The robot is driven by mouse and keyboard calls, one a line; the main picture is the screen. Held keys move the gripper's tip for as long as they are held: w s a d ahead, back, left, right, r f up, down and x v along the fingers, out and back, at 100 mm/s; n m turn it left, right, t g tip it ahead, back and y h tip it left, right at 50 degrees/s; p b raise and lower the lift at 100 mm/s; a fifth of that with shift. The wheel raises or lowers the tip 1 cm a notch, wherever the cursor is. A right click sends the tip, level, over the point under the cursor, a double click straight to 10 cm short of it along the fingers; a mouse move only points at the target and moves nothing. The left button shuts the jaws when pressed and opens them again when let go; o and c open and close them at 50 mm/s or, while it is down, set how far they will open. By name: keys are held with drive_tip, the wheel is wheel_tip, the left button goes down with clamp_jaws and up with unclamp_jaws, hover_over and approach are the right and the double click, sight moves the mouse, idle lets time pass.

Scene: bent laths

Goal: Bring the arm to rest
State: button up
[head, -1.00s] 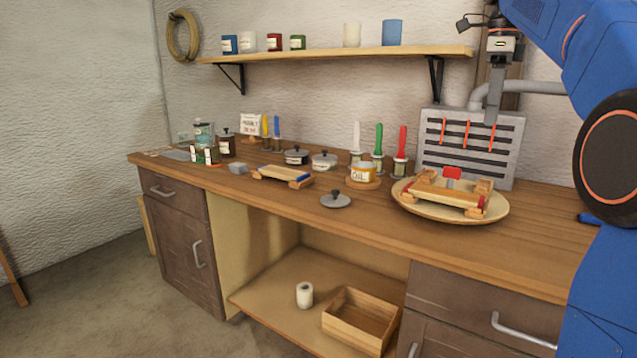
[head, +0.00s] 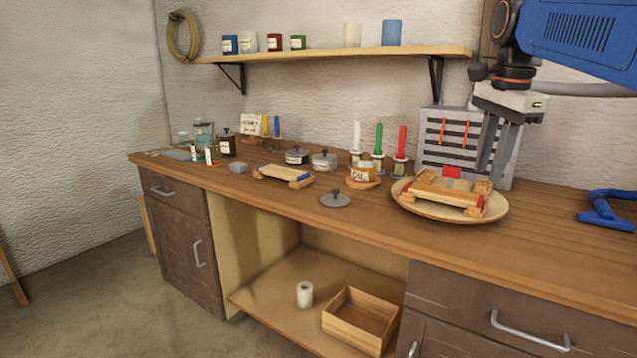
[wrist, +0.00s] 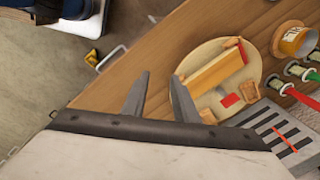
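My gripper (head: 490,177) hangs from my blue arm at the upper right in the head view, its fingers pointing down in front of the grey slotted rack (head: 436,138). In the wrist view my gripper (wrist: 160,75) shows two separate fingers with nothing between them. Below lies a round wooden tray (head: 410,206) carrying a wooden lath form (head: 440,194) with red end pieces. The tray also shows in the wrist view (wrist: 212,54), beyond the fingertips. The gripper appears apart from the tray and the form.
The workbench (head: 545,225) holds a blue clamp-like tool (head: 606,210) at right, an oil pot (head: 362,173), a loose lid (head: 335,200), and a second form with blue ends (head: 284,176). A shelf (head: 330,54) runs above. Bare bench lies between the tray and the blue tool.

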drive_tip(key=s+a+f+n+t, duration=0.1)
drive_tip(key=s+a+f+n, duration=0.1)
drive_tip(key=s+f+n, duration=0.6)
drive_tip(key=s+a+f+n+t, duration=0.2)
drive_tip(key=s+f+n, duration=0.6)
drive_tip(key=f, duration=1.4)
drive_tip(key=s, duration=0.5)
drive_tip(key=shift+a+f, duration=0.25)
drive_tip(key=shift+a, duration=0.1)
